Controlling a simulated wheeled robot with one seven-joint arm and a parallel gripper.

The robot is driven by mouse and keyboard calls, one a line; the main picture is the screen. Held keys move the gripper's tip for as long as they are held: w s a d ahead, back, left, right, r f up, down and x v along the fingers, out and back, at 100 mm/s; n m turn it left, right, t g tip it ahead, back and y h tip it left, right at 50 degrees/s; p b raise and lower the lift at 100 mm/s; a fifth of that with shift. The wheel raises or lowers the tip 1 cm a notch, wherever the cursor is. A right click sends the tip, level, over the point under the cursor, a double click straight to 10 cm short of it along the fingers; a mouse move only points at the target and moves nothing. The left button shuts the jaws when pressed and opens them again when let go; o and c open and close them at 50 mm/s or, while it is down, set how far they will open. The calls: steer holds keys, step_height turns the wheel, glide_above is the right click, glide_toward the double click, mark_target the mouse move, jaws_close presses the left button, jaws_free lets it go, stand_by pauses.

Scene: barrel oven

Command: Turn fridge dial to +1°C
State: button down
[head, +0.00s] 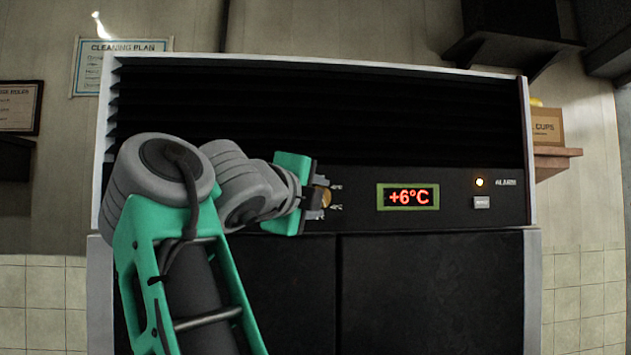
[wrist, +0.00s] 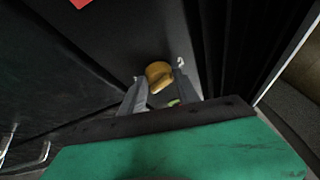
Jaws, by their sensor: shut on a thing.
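The fridge dial is a small brass-coloured knob (head: 327,197) on the dark control panel, left of the display. My gripper (head: 318,196) is at the dial and hides part of it in the head view. In the wrist view the dial (wrist: 158,75) sits between the two grey fingers (wrist: 158,90), which are shut on it. The red digital display (head: 408,197) in its green frame reads +6°C. The dial's pointer and most of its scale cannot be made out.
Black louvres (head: 330,110) run above the panel and dark fridge doors (head: 430,290) lie below. A wall shelf with a cardboard box (head: 546,127) stands at the right.

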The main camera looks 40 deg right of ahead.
steer(key=shift+m+y+p, duration=0.4)
steer(key=shift+m+p, duration=0.2)
steer(key=c, duration=1.2)
jaws_free()
